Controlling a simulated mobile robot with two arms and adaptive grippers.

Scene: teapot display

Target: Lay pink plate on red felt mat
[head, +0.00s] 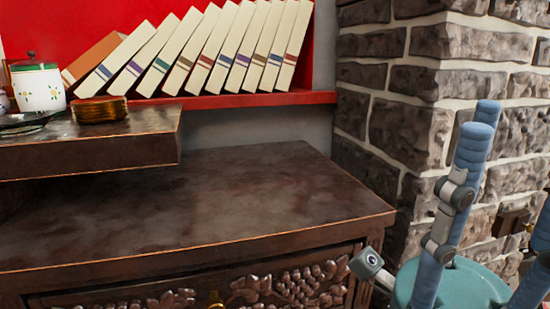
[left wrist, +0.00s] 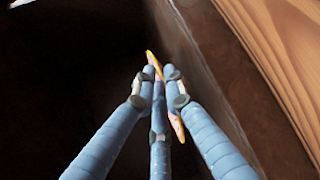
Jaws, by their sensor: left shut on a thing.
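In the left wrist view, my left gripper (left wrist: 157,85) is shut on a thin thing seen edge-on, with a yellow-orange rim and a little pink. I take it to be the pink plate (left wrist: 177,127); the fingers hide most of it. The left gripper is not in the head view. My right gripper (head: 500,190) stands at the right of the head view, blue fingers pointing up and spread apart, with nothing seen between them. I see no red felt mat in either view.
A dark wooden cabinet (head: 230,200) has a bare top. A raised ledge (head: 150,150) at left bears a white pot (head: 39,90), a brown stack (head: 99,110) and a dark dish (head: 25,122). Leaning books (head: 205,50) fill a red shelf (head: 250,99). A stone wall (head: 420,80) stands right.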

